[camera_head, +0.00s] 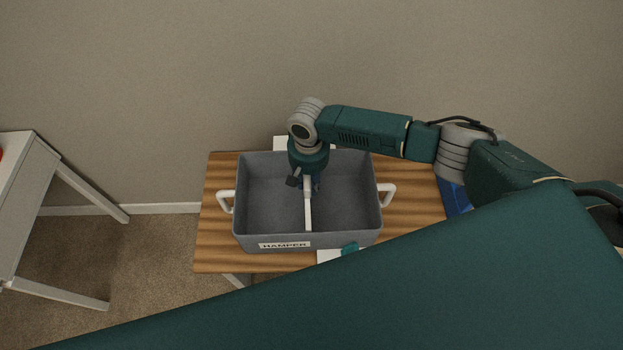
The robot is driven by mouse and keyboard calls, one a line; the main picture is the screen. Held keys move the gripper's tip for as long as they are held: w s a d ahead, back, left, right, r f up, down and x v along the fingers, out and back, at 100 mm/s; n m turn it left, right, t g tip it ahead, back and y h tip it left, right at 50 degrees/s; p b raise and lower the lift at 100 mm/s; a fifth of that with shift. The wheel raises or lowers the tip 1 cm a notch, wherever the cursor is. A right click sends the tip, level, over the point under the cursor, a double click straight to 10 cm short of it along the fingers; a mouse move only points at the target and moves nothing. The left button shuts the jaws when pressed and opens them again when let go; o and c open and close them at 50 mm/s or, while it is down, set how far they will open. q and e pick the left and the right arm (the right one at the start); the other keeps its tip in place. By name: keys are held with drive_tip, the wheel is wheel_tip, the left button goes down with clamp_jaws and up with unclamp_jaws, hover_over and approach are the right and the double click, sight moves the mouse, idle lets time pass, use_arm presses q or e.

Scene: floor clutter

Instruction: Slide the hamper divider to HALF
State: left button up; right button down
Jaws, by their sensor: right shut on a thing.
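The grey hamper (268,243), labelled HAMPER on its front wall, sits on a wooden-top table and has white side handles. Its white divider (308,215) stands near the middle of the hamper, running front to back. My right gripper (306,183) reaches down into the hamper and is shut on the divider's rear part; its fingertips are partly hidden by the wrist. A white card (328,256) with a teal piece (350,248) shows at the hamper's front edge; no HALF mark is readable. My left gripper is not in view.
The wooden table top (218,215) has bare strips at both sides of the hamper. A blue item (455,196) lies at the right, partly under my arm. A white table (25,190) stands at the left. My teal body covers the lower right.

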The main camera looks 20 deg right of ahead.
drive_tip(key=shift+a, duration=0.1)
drive_tip(key=c, duration=1.4)
unclamp_jaws()
wheel_tip(320, 180, up, 12)
drive_tip(key=shift+r, duration=0.1)
